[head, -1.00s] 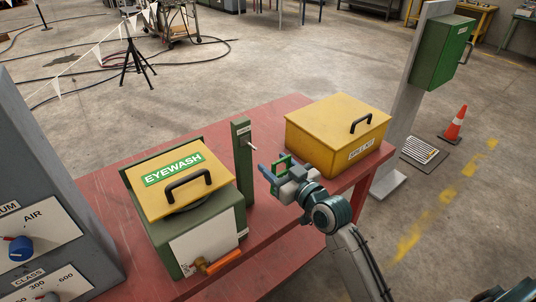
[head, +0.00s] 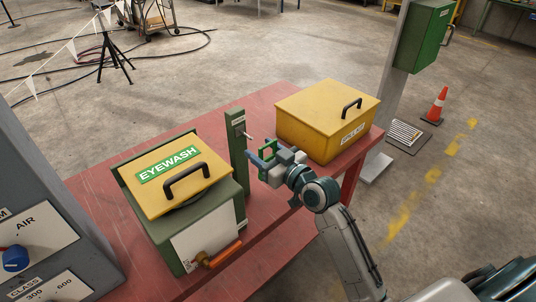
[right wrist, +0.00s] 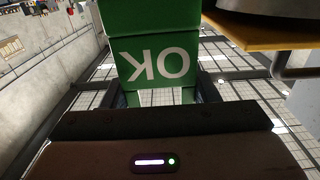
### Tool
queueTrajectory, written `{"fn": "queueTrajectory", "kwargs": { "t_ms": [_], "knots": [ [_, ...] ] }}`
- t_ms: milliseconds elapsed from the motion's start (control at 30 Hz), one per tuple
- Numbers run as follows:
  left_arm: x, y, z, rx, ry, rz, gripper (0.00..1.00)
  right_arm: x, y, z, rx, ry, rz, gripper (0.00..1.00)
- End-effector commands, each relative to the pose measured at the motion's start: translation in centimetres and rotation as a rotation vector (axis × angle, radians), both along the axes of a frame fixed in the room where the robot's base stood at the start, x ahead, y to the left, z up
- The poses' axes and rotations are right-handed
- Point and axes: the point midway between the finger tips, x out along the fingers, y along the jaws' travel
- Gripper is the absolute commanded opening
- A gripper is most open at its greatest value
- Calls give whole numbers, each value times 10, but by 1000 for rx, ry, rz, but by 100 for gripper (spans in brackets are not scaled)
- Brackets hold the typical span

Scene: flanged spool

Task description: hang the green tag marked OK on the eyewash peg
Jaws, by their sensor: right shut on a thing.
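The green tag (head: 271,148) is held by my right gripper (head: 264,160) just right of the peg in the head view. In the right wrist view the tag (right wrist: 158,62) fills the upper middle, its white OK upside down, between the fingers. The eyewash peg (head: 247,135) is a short pale pin near the top of a green post (head: 238,160), beside the yellow-lidded EYEWASH box (head: 178,182). The tag appears slightly apart from the peg's tip; their depth alignment is unclear. My left gripper is out of view.
A yellow spill-kit box (head: 328,120) with a black handle stands at the red table's (head: 100,172) far right, close behind my right gripper. A grey control panel (head: 40,220) is at the left. An orange-handled valve (head: 222,254) projects from the eyewash box.

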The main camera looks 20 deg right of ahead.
Motion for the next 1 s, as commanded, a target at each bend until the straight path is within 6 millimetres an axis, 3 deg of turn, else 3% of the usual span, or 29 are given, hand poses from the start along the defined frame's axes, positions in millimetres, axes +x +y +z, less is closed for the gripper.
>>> {"fn": "queueTrajectory", "kwargs": {
  "t_ms": [1000],
  "knots": [
    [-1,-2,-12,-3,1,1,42,58,21,-4,0,-1,0,32]
  ]
}}
